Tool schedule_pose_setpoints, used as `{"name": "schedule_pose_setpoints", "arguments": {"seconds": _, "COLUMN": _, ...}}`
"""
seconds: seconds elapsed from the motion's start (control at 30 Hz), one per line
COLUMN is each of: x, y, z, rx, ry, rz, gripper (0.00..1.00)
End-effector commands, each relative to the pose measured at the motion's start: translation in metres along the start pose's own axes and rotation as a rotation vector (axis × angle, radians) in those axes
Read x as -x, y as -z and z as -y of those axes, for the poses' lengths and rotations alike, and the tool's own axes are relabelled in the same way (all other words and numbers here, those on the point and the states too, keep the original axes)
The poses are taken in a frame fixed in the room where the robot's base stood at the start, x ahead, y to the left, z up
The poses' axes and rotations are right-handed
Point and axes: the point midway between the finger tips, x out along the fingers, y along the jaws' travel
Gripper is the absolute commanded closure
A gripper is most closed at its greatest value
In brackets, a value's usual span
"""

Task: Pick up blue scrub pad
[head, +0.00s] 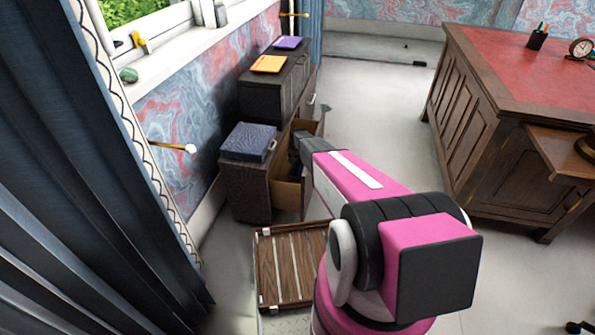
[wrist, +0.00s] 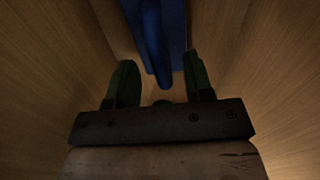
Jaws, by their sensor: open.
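The blue scrub pad (wrist: 155,38) lies in a wooden-walled drawer at the top of the wrist view. A narrow blue part of it points down toward my gripper (wrist: 160,72). My gripper is open, with one dark green finger on each side of that narrow part. I cannot tell whether either finger touches it. In the head view my arm reaches into the open drawer (head: 288,192) of the dark cabinet. The pad and my fingertips are hidden there.
The drawer's side walls (wrist: 62,60) stand close on both sides of my gripper. A dark blue box (head: 248,141) sits on the cabinet (head: 245,190). The floor toward the desk (head: 478,120) is clear.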

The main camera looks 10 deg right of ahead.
Motion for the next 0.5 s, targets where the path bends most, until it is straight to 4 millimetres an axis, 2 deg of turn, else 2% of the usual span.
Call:
{"name": "schedule_pose_setpoints", "arguments": {"seconds": 0.03, "x": -0.010, "y": 0.001, "z": 0.000, "rx": 0.000, "ry": -0.001, "rz": 0.002, "gripper": 0.52}}
{"name": "schedule_pose_setpoints", "arguments": {"seconds": 0.13, "x": -0.021, "y": 0.001, "z": 0.000, "rx": 0.000, "ry": -0.001, "rz": 0.002, "gripper": 0.52}}
{"name": "schedule_pose_setpoints", "arguments": {"seconds": 0.4, "x": -0.025, "y": 0.000, "z": 0.000, "rx": 0.000, "ry": 0.000, "rz": 0.000, "gripper": 0.52}}
{"name": "schedule_pose_setpoints", "arguments": {"seconds": 0.47, "x": -0.025, "y": 0.000, "z": 0.000, "rx": 0.000, "ry": 0.000, "rz": 0.000, "gripper": 0.72}}
{"name": "schedule_pose_setpoints", "arguments": {"seconds": 0.5, "x": -0.025, "y": 0.000, "z": 0.000, "rx": 0.000, "ry": 0.000, "rz": 0.000, "gripper": 0.85}}
